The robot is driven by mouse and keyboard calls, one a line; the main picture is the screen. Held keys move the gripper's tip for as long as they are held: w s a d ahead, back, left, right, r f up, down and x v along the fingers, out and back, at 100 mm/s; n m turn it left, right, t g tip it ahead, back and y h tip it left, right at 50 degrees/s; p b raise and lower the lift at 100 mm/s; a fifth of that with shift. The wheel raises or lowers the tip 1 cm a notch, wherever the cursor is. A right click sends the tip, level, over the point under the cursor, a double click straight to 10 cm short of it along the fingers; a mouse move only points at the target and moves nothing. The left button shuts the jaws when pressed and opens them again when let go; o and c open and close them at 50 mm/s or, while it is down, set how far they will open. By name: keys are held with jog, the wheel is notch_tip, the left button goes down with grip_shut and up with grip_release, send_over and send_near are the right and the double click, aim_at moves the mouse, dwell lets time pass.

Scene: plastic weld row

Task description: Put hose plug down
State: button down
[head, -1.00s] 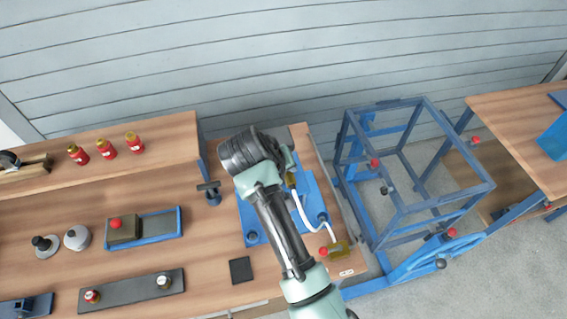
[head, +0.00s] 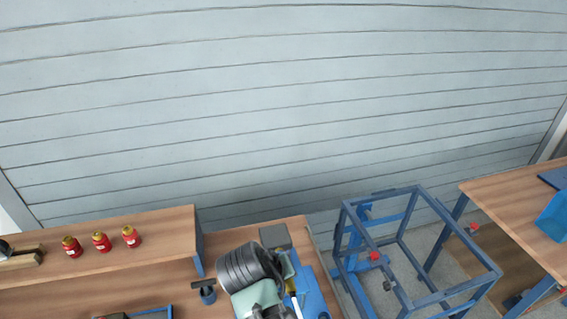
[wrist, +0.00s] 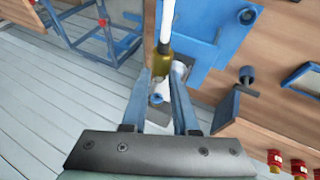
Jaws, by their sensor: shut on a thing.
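My gripper (wrist: 163,76) is shut on the hose plug (wrist: 163,64), an olive-brass fitting at the end of a white hose (wrist: 169,18). The plug sits between the two blue-grey fingertips in the wrist view. A grey and white part shows behind the fingers; whether the plug touches it I cannot tell. The blue plate (wrist: 203,35) lies on the bench beside the plug; it also shows in the head view (head: 312,292). In the head view my wrist covers much of the plate, and only a short piece of hose (head: 296,306) shows.
A grey block (head: 275,237) stands at the plate's back end. A dark T-handled tool (head: 207,291) stands left of my wrist. Red bottles (head: 101,242) stand on the raised shelf (head: 165,225). A blue frame (head: 420,250) stands right of the bench.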

jog(key=s+f+m+h+b, duration=0.1)
jog(key=s+f+m+b, duration=0.1)
jog(key=s+f, duration=0.3)
jog(key=s+f+m+g+b, duration=0.1)
jog(key=s+f+m, duration=0.2)
jog(key=s, duration=0.8)
notch_tip(320, 180, down, 3)
jog(key=shift+r+g+h+b, duration=0.1)
jog(key=shift+g+h+b, duration=0.2)
jog(key=shift+h+b, duration=0.1)
jog(key=shift+a, duration=0.2)
